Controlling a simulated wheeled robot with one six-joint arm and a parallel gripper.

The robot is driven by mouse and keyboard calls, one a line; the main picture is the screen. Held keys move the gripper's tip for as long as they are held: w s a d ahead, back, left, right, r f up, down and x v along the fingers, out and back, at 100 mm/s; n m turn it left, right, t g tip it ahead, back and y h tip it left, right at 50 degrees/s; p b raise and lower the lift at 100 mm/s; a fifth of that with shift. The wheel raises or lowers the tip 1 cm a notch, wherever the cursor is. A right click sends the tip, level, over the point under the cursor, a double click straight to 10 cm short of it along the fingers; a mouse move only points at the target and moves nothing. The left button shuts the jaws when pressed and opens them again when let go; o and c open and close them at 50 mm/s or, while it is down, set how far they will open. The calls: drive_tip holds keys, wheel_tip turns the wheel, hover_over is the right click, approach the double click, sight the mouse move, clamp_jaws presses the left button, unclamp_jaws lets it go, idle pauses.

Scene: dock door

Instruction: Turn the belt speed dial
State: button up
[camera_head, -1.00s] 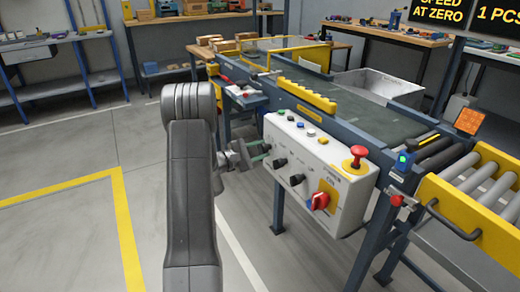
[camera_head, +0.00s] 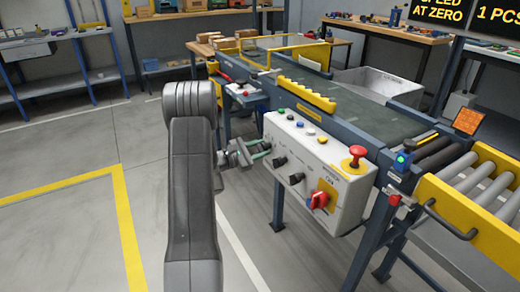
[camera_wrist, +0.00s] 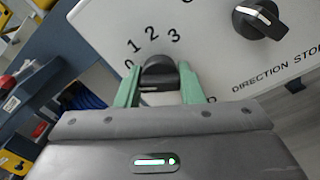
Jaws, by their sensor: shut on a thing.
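The belt speed dial (camera_wrist: 160,72) is a black knob on the pale control panel (camera_head: 325,193). In the wrist view the numbers 0 to 3 curve around its upper left. My gripper (camera_wrist: 158,84) has its two green fingers on either side of the dial, shut on it.
Another black knob (camera_wrist: 258,18) sits beside the dial, labelled direction. The panel also carries a red switch (camera_head: 319,200) and a red mushroom button (camera_head: 357,153). The conveyor belt (camera_head: 350,128) runs behind. Open floor (camera_head: 70,160) lies to the left.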

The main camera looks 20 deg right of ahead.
drive_tip(key=shift+f, duration=0.1)
drive_tip(key=o, duration=1)
drive_tip(key=shift+a, duration=0.1)
drive_tip(key=a, duration=0.4)
drive_tip(key=a+p, duration=0.1)
drive_tip(key=a, duration=0.4)
drive_tip(key=s+a+p, duration=0.1)
drive_tip(key=a, duration=0.3)
drive_tip(key=shift+a, duration=0.35)
drive_tip(key=shift+d, duration=0.15)
drive_tip(key=d, duration=0.4)
drive_tip(key=d+b, duration=0.1)
drive_tip(key=d, duration=0.4)
drive_tip(key=w+d+b, duration=0.1)
drive_tip(key=d, duration=0.3)
drive_tip(key=shift+d, duration=0.3)
